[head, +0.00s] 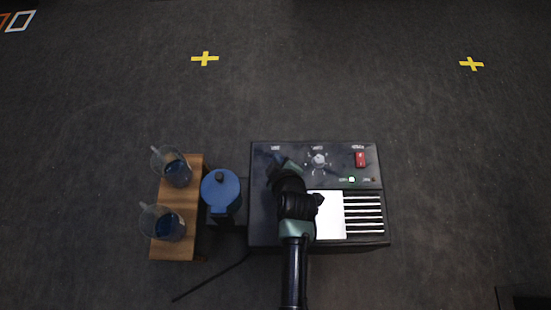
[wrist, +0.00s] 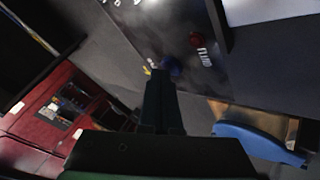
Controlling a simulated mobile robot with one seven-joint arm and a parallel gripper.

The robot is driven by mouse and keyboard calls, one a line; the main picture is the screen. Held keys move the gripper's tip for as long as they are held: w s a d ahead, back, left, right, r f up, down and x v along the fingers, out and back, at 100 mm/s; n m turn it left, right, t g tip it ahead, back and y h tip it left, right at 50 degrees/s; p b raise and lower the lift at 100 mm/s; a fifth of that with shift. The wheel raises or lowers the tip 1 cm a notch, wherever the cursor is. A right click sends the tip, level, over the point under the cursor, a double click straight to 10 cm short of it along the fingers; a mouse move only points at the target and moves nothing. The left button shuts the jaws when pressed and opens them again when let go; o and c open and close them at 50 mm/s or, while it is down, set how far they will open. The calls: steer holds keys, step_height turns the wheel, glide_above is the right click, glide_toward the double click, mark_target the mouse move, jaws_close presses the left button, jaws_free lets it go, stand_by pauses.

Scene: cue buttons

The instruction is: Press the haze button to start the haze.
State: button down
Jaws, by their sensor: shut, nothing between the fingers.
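The dark machine (head: 258,225) stands on the floor with a control panel along its far edge. My gripper (head: 281,163) reaches over the panel's left part, below a small white label, and covers what lies there. In the wrist view the shut fingertips (wrist: 161,82) point at a round dark-blue button (wrist: 172,66) just beyond them. A small label beside this button is too blurred to read, so I cannot confirm it is the haze button. Whether the tips touch it is unclear. A red round part (wrist: 197,40) beside it is labelled FLUID.
The panel also has a round knob (head: 319,160) and a red rocker switch (head: 361,159). A blue-lidded jug (head: 221,188) and a wooden stand (head: 173,248) with two clear cups are left of the machine. Yellow crosses (head: 205,59) mark open floor beyond.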

steer(key=shift+f, duration=0.15)
stand_by(0.3)
steer(key=shift+r+p, duration=0.8)
steer(key=shift+r, duration=0.1)
step_height(320, 180, up, 5)
steer(key=p, duration=0.4)
steer(key=shift+r+p, duration=0.1)
steer(key=shift+p, duration=0.3)
